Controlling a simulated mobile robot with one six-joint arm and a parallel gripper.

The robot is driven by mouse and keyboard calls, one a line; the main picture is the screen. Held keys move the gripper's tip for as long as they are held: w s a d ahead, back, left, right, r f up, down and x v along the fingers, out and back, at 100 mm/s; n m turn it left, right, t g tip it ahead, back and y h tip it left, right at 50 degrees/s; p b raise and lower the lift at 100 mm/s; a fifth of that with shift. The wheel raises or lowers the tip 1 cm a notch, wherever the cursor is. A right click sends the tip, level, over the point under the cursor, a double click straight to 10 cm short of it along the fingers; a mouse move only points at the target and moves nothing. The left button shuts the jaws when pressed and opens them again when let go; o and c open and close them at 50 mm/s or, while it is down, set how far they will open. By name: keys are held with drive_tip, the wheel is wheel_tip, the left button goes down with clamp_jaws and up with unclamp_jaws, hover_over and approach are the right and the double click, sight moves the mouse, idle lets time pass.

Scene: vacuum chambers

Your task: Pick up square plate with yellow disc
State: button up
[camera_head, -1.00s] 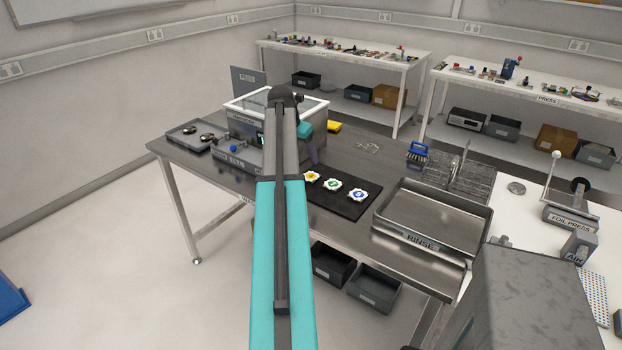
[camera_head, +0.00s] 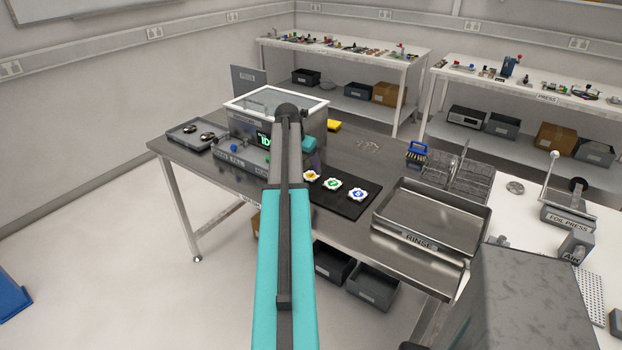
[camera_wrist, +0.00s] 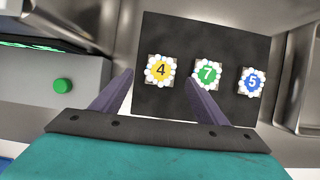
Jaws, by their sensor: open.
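The square plate with the yellow disc (camera_wrist: 160,70), marked 4, lies on the black mat (camera_wrist: 190,32) in the wrist view. Its disc is ringed by white beads or scallops, and square metal corners show beneath. In the head view the yellow-disc plate (camera_head: 312,176) is at the left of a row of three, close beside my arm. My gripper (camera_wrist: 158,90) is open and empty, its two purple fingers apart on either side below the yellow plate in the picture. In the head view the fingers are mostly hidden behind my arm.
A green-disc plate (camera_wrist: 208,73) and a blue-disc plate (camera_wrist: 252,82) lie to the right. A metal rinse tray (camera_head: 432,219) stands right of the mat. A glass-lidded machine (camera_head: 262,110) with a green button (camera_wrist: 63,85) stands at the left.

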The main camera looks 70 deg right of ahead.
sight(311, 176)
drive_tip(key=shift+p+x, duration=1.15)
drive_tip(key=shift+x, duration=1.45)
drive_tip(key=shift+s+a, duration=0.1)
drive_tip(key=shift+c, duration=0.4)
drive_tip(key=c, duration=1.4)
